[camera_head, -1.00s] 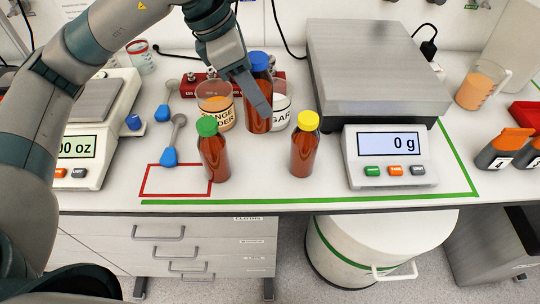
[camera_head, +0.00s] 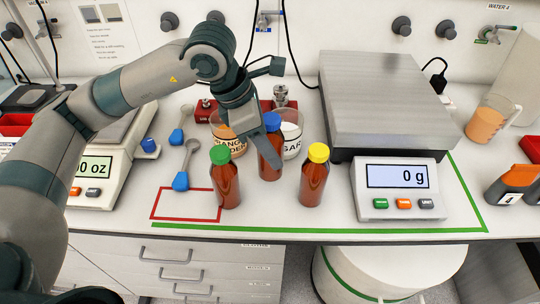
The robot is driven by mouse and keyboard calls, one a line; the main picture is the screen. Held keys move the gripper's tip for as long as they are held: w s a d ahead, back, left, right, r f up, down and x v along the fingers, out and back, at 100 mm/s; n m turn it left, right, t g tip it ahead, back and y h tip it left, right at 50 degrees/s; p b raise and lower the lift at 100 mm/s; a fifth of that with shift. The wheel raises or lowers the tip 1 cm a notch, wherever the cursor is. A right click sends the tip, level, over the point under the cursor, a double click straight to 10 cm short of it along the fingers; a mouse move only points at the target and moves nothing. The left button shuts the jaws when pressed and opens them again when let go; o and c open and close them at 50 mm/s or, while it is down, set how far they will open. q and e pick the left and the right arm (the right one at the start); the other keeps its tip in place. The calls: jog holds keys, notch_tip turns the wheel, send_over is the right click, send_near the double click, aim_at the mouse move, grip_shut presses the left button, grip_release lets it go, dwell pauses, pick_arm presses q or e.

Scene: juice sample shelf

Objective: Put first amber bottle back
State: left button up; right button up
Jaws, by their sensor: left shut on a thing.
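Three amber bottles are on the bench in the head view. The green-capped bottle (camera_head: 226,186) stands upright at the right edge of a red outlined rectangle (camera_head: 152,205). The yellow-capped bottle (camera_head: 314,184) stands upright to the right. The blue-capped bottle (camera_head: 271,163) is between them and slightly farther back, upright. My left gripper (camera_head: 262,151) reaches in from above and is shut on the blue-capped bottle, with a finger crossing its front. Whether its base touches the bench is hard to tell. My right gripper is out of view.
An orange powder beaker (camera_head: 231,142) and a sugar beaker (camera_head: 291,137) stand close behind the bottles. Spoons with blue ends (camera_head: 181,181) lie left. A large scale (camera_head: 398,188) reading 0 g is right; a smaller scale (camera_head: 96,176) is left. Green tape (camera_head: 330,230) marks the front edge.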

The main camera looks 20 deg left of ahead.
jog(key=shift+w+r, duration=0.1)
